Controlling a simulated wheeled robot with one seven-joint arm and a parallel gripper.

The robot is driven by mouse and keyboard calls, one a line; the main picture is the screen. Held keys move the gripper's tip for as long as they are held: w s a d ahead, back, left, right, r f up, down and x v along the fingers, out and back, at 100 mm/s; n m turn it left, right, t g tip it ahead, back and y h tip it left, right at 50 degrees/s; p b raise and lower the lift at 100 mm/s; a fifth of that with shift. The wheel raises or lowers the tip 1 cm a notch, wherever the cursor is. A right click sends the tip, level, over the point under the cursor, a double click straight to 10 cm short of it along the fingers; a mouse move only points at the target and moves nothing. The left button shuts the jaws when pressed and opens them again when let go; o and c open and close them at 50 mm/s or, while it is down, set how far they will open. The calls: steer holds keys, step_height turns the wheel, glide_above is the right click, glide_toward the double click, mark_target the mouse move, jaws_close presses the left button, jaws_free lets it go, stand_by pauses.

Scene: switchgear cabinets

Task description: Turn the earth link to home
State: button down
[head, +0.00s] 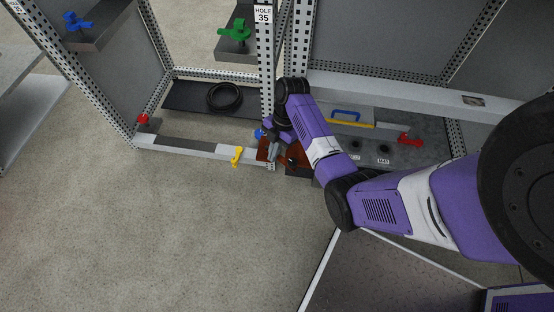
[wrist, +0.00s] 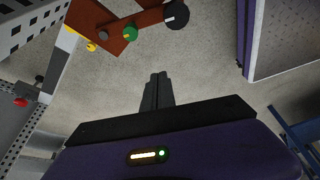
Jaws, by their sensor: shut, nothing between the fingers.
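A copper-brown plate (wrist: 92,18) shows at the top of the wrist view. A brown bar (wrist: 148,18) runs across it to a black round knob (wrist: 176,16) with a white mark; this looks like the earth link. A green knob (wrist: 130,33) and a grey knob (wrist: 104,34) sit by the bar. In the head view the brown plate (head: 263,150) is at the foot of the cabinet post, partly hidden by my arm. My gripper (wrist: 157,78) is shut and empty, apart from the bar and knob, with floor behind its tips. It also shows in the head view (head: 273,154).
A yellow handle (head: 237,156) and a red knob (head: 143,119) stand on the left cabinet's front sill. A black coil (head: 224,97) lies inside. A blue handle (head: 345,114) and red handle (head: 410,139) are in the right cabinet. The floor in front is clear.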

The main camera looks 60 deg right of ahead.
mark_target(280, 155)
steer(key=a+f+n+g+h+b, duration=0.35)
steer(key=a+f+h+b, duration=0.35)
steer(key=a, duration=0.7)
steer(key=w+d+r+m+t+h, duration=0.1)
steer(key=w+d+r+m+h, duration=0.1)
steer(key=d+r+m+h, duration=0.25)
steer(key=s+d+f+n+h+b, duration=0.1)
steer(key=d+f+b, duration=0.4)
steer(key=d, duration=0.5)
steer(key=shift+s+d+f+n, duration=0.2)
steer(key=shift+s+f+n, duration=0.1)
steer(key=shift+s+f, duration=0.55)
steer(key=shift+w+d, duration=0.1)
